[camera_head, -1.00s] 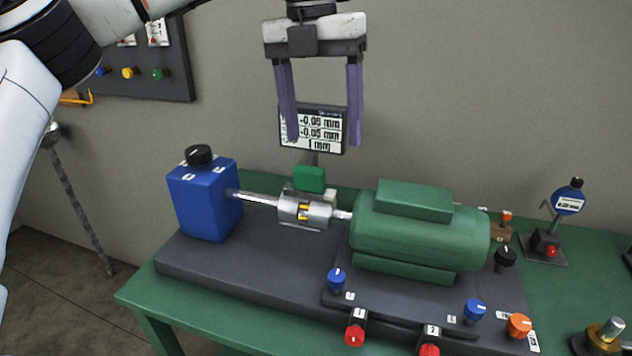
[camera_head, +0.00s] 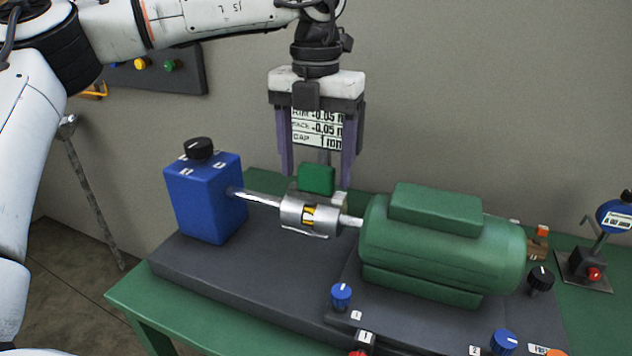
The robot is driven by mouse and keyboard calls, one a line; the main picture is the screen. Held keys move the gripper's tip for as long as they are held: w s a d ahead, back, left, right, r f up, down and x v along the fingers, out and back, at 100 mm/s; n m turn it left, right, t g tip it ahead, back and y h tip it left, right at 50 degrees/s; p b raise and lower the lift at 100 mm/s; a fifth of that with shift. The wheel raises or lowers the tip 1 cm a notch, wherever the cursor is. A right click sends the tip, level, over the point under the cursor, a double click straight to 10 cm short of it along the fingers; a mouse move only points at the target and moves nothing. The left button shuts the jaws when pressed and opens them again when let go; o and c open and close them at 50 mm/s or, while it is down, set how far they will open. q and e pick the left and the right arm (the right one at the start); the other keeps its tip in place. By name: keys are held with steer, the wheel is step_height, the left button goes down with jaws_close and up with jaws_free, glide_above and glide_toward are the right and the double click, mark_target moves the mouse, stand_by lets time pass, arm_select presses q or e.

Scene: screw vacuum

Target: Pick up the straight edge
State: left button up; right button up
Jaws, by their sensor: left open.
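My left gripper (camera_head: 316,179) hangs open with its purple fingers pointing down, above and behind the silver coupling (camera_head: 310,215). A small green block (camera_head: 317,178) shows between the fingertips, just behind the coupling; it may be the handle of the straight edge, but I cannot tell for sure. I cannot tell whether the fingers touch it. A small pale metal piece shows beside it, partly hidden by the coupling and motor. No long bare straight edge is clearly visible. My right gripper is not in view.
A blue box (camera_head: 205,200) with a black knob stands left of the coupling, and a green motor (camera_head: 440,245) stands right. A small display (camera_head: 318,127) stands behind the fingers. A dial gauge (camera_head: 612,217) is at far right. A metal rod (camera_head: 92,190) leans at left.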

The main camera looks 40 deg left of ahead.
arm_select(q)
steer(key=shift+f, duration=0.45)
steer(key=shift+c, duration=0.5)
steer(key=shift+r, duration=0.1)
steer(key=c, duration=1.2)
